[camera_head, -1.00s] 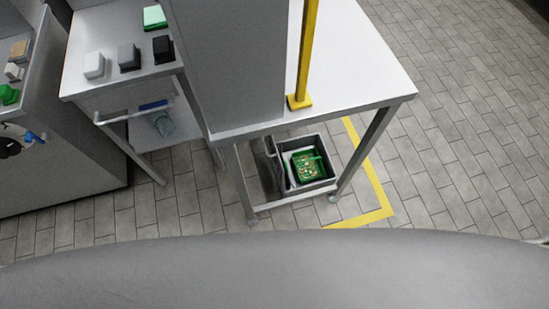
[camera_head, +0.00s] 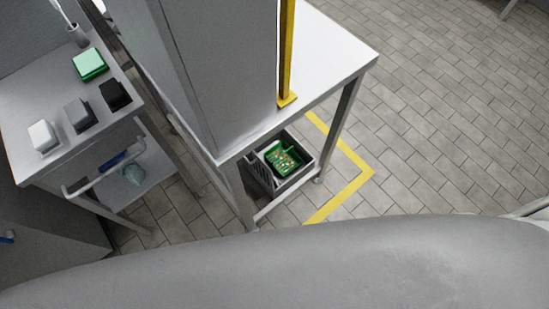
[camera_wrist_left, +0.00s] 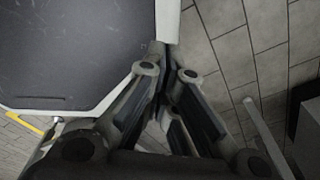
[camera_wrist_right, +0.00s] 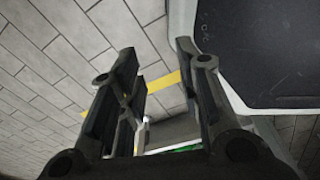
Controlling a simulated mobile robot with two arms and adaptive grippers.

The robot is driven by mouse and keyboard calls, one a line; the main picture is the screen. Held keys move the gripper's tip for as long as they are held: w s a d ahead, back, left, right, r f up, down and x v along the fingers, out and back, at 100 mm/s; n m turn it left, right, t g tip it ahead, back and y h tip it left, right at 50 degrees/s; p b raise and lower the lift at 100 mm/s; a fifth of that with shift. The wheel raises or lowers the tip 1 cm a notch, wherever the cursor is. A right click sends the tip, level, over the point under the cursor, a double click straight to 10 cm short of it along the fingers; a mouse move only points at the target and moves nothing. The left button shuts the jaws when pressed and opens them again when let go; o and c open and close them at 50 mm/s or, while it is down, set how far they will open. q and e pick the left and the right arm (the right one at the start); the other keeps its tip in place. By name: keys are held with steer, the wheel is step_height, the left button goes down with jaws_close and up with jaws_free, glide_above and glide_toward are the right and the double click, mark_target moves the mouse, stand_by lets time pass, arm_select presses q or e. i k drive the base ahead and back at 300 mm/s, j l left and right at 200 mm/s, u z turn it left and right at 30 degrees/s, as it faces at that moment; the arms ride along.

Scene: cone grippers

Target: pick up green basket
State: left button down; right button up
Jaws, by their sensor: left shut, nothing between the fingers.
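The green basket (camera_head: 282,158) holds small light pieces and sits inside a grey crate (camera_head: 298,181) under the white table in the head view. The table's near leg and edge hide part of the crate. My left gripper (camera_wrist_left: 165,55) is shut and empty in the left wrist view, with floor and a dark panel around it. My right gripper (camera_wrist_right: 155,60) is open and empty in the right wrist view, its fingers well apart over the floor. A strip of green (camera_wrist_right: 185,149) shows low between its fingers, too little to identify. Neither gripper shows in the head view.
The white table (camera_head: 335,55) carries a grey column (camera_head: 220,70) and a yellow post (camera_head: 287,50). A side bench (camera_head: 50,100) at left holds several boxes. Yellow tape (camera_head: 340,195) marks the floor beside the table.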

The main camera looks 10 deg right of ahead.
mark_target(283, 158)
steer(key=l+u, duration=0.1)
steer(key=u, duration=0.75)
steer(key=l+u, duration=0.25)
steer(key=l, duration=0.2)
steer(key=l+u, duration=0.25)
steer(key=l, duration=0.25)
steer(key=l+u, duration=0.25)
steer(key=l, duration=0.2)
steer(key=k+l+u, duration=0.25)
steer(key=l, duration=0.2)
steer(key=l+u, duration=0.3)
steer(key=l, duration=0.15)
steer(key=k, duration=0.05)
